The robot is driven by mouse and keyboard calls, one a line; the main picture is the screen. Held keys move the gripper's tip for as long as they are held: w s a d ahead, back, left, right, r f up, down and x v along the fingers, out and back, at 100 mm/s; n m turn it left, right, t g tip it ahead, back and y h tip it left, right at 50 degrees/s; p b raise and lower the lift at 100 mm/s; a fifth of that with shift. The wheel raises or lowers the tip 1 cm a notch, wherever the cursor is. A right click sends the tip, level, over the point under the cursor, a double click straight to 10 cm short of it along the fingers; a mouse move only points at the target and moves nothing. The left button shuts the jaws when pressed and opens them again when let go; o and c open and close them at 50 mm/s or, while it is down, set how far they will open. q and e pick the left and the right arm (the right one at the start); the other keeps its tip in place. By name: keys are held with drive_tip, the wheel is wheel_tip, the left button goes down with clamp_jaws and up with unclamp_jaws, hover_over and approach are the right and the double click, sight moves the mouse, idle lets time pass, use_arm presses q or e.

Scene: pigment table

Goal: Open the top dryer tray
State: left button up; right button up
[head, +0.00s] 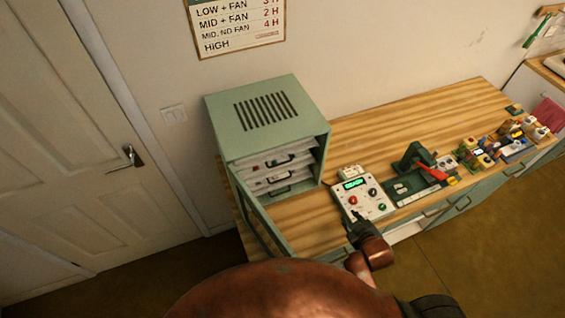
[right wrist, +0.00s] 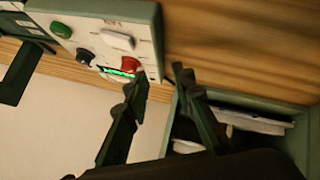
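The green dryer (head: 268,103) stands at the left end of the wooden table, its front door (head: 262,222) swung open toward me. Inside are stacked pale trays with dark handles; the top tray (head: 262,165) appears to sit within the cabinet. The dryer's open front and tray edges (right wrist: 250,124) also show at the lower right of the right wrist view. My right gripper (head: 356,221) is at the front edge of the control box, right of the dryer and apart from the trays. In the right wrist view its fingers (right wrist: 159,78) are spread with nothing between them. My left gripper is not in view.
The control box (head: 352,207) with knobs and a green display is close to my right gripper. A green press with a red lever (head: 425,165) and several small jars (head: 487,157) stand further right. The table's back strip (head: 400,120) is clear.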

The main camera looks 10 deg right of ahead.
drive_tip(key=shift+w+a+r+n+t+y+p, duration=0.35)
drive_tip(key=shift+w+a+r+n+t+y, duration=0.85)
drive_tip(key=shift+w+a+r+n+y, duration=1.75)
drive_tip(key=shift+w+a+r+n+t+y+p, duration=0.3)
drive_tip(key=shift+w+a+r+n+t+y, duration=0.9)
drive_tip(key=shift+w+a+r+n, duration=2)
drive_tip(key=shift+w+a+r+n+t+y+p, duration=0.35)
drive_tip(key=shift+w+a+r+n+t+y, duration=1.2)
drive_tip(key=shift+w+a+n, duration=2.8)
drive_tip(key=shift+s+a+r+m+g+y, duration=0.1)
drive_tip(key=shift+s+a+m+g+y, duration=0.15)
drive_tip(key=shift+s+a, duration=0.25)
drive_tip(key=shift+s+a+r+m+g+y, duration=0.1)
drive_tip(key=shift+s+a+m+y, duration=0.2)
drive_tip(key=shift+s, duration=0.4)
drive_tip(key=shift+c, duration=0.7)
drive_tip(key=c, duration=0.5)
clamp_jaws()
drive_tip(key=shift+r, duration=0.2)
